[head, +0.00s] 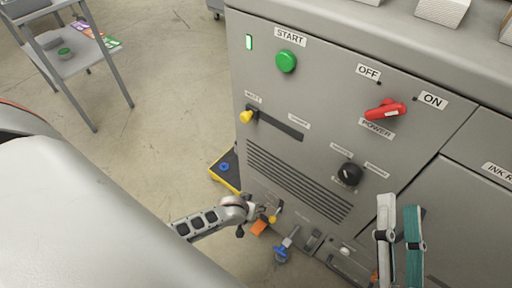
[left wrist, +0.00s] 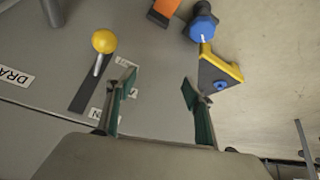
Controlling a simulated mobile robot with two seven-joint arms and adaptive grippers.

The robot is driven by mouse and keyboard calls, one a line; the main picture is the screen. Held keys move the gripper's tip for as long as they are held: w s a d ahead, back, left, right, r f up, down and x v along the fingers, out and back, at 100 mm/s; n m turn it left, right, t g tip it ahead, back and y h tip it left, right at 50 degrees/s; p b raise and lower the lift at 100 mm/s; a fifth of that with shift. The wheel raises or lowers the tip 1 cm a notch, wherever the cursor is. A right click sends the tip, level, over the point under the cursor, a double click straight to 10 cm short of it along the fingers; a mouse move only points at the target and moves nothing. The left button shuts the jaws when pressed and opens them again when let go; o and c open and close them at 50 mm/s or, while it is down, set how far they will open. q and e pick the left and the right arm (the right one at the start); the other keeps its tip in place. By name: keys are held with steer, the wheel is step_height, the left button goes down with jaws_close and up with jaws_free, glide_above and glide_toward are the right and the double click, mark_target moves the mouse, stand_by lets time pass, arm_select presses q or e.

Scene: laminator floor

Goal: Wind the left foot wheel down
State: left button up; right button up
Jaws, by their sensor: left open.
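A blue lobed foot wheel (left wrist: 203,27) on a dark stem shows at the top of the left wrist view, beside an orange part. It stands beyond the tips of my left gripper (left wrist: 157,86), which is open with nothing between its fingers. In the head view a blue wheel (head: 281,254) sits low at the cabinet's foot; I cannot tell if it is the same one. My left gripper's fingers are hard to make out there. My right gripper (head: 399,201) is open and empty in front of the cabinet.
The grey cabinet (head: 310,165) fills the right side. A yellow-edged dark plate (head: 226,177) juts from its lower left corner. A yellow ball lever (left wrist: 103,41) and an orange part (head: 259,227) are close to the left gripper. Floor left of the cabinet is open up to a cart (head: 84,62).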

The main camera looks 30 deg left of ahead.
arm_select(q)
steer(key=s+d+r+m+t+h+p, duration=0.1)
steer(key=d+r+m+p, duration=0.3)
steer(key=r, duration=0.8)
steer(key=shift+s+r+t+h, duration=0.15)
steer(key=shift+s+t+h, duration=0.15)
steer(key=shift+s+t, duration=0.4)
arm_select(e)
step_height(320, 180, up, 9)
steer(key=t+y, duration=0.1)
steer(key=shift+n, duration=0.4)
steer(key=shift+s+a+r, duration=0.1)
